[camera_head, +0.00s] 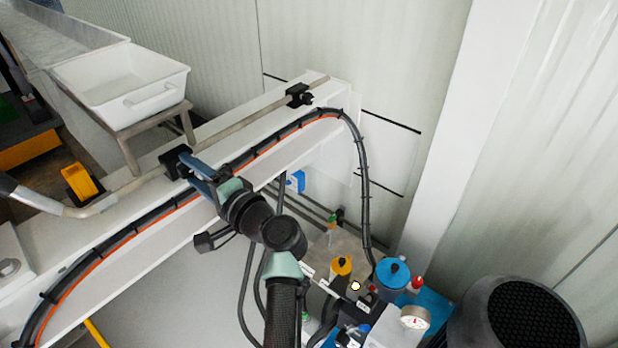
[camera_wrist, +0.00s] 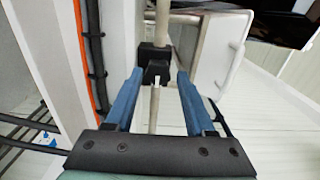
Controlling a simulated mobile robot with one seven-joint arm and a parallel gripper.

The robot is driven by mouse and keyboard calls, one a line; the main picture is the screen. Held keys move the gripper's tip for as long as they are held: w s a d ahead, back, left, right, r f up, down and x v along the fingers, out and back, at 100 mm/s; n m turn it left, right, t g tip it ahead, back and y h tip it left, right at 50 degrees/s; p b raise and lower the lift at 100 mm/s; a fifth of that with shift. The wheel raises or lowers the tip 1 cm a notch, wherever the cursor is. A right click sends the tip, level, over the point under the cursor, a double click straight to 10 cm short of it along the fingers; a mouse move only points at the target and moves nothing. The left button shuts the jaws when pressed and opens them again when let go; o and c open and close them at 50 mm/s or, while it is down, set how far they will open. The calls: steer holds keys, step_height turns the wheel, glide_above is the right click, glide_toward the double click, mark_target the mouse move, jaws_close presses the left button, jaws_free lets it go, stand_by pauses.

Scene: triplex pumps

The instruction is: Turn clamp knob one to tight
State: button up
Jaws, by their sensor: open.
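Two black clamps hold a grey pipe along the white beam. The nearer clamp (camera_head: 172,162) is at the left centre of the head view. The farther clamp (camera_head: 298,94) has a dark knob and sits near the beam's far end. No label shows which is number one. My gripper (camera_head: 189,168) is open at the nearer clamp, its blue fingers pointing toward it. In the wrist view the clamp block (camera_wrist: 151,53) and its black knob (camera_wrist: 157,72) show between the two fingertips. I cannot tell whether either finger touches the knob.
The white beam (camera_head: 262,112) carries a black cable and orange line beside my arm. A white tub (camera_head: 120,86) stands on a stand behind the pipe. Pump parts with a blue cap (camera_head: 393,272) and a gauge (camera_head: 415,318) are at lower right.

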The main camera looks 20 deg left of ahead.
steer(key=n+b, duration=0.1)
steer(key=n, duration=0.1)
steer(key=f+n+b, duration=0.1)
steer(key=n, duration=0.1)
steer(key=shift+s+d, duration=0.1)
steer(key=n, duration=0.2)
steer(key=shift+w+r+n+b, duration=0.1)
steer(key=shift+w+n+b, duration=0.1)
steer(key=shift+n+b, duration=0.15)
steer(key=n, duration=0.3)
steer(key=shift+s+r+n, duration=0.15)
steer(key=shift+r+n, duration=0.2)
steer(key=n, duration=0.2)
steer(key=n+p, duration=0.1)
steer(key=n, duration=0.2)
steer(key=shift+s+r, duration=0.1)
steer(key=shift+r, duration=0.1)
steer(key=f+b+v, duration=0.1)
steer(key=b+v, duration=0.2)
steer(key=v, duration=1)
steer(key=w+d+r+m+t+h+b, duration=0.25)
steer(key=w+d+t+h+b, duration=0.25)
steer(key=d+t+b, duration=0.55)
steer(key=s+d+r+m+t+h+b, duration=0.4)
steer(key=d+r+t+h+b, duration=0.1)
steer(key=b, duration=0.4)
steer(key=shift+s+d+r+h, duration=0.25)
steer(key=shift+d+r+h, duration=0.05)
steer(key=shift+d+r, duration=0.4)
